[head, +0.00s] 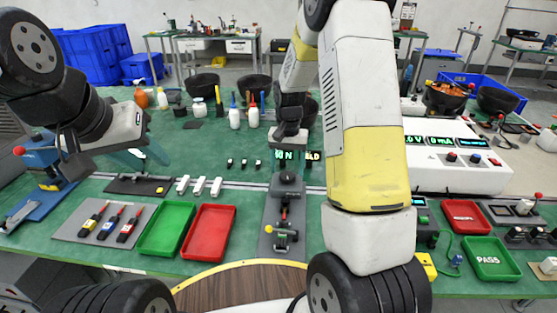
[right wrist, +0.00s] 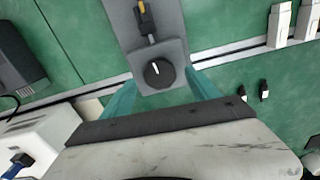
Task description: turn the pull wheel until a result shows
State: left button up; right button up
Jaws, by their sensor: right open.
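The pull wheel (right wrist: 158,72) is a round black knob with a white pointer mark, on a grey block of the pull tester (head: 268,240). In the head view the wheel sits at the far end of the tester's plate, below my right gripper (head: 289,148). In the right wrist view the right gripper's teal fingers (right wrist: 160,84) are open, one on each side of the wheel; contact cannot be told. A green-lit display (head: 285,155) behind it reads in N and is partly covered by my gripper. My left gripper (head: 145,155) is open and empty over the table's left part.
Green (head: 167,229) and red (head: 209,232) trays and a grey mat with several tools (head: 110,222) lie left of the tester. White blocks (head: 199,187) stand behind them. A white instrument (head: 460,165) and a PASS tray (head: 490,259) are at right.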

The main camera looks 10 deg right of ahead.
notch_tip(320, 180, up, 6)
jog(key=shift+f, duration=0.15)
dwell(0.3)
notch_tip(320, 180, up, 8)
jog(key=t, duration=0.1)
send_over(287, 175)
jog(key=s, duration=0.4)
jog(key=s+r+n+t+y, duration=0.1)
jog(key=s+r+n+t, duration=0.1)
jog(key=s+r, duration=0.45)
jog(key=s+a+r+n+t, duration=0.1)
jog(key=s+r, duration=0.1)
jog(key=s, duration=0.5)
jog(key=s+a+r+n+t+y, duration=0.1)
jog(key=s+r+t, duration=0.1)
jog(key=s, duration=0.4)
jog(key=shift+s, duration=0.4)
jog(key=shift+a, duration=0.1)
dwell(1.1)
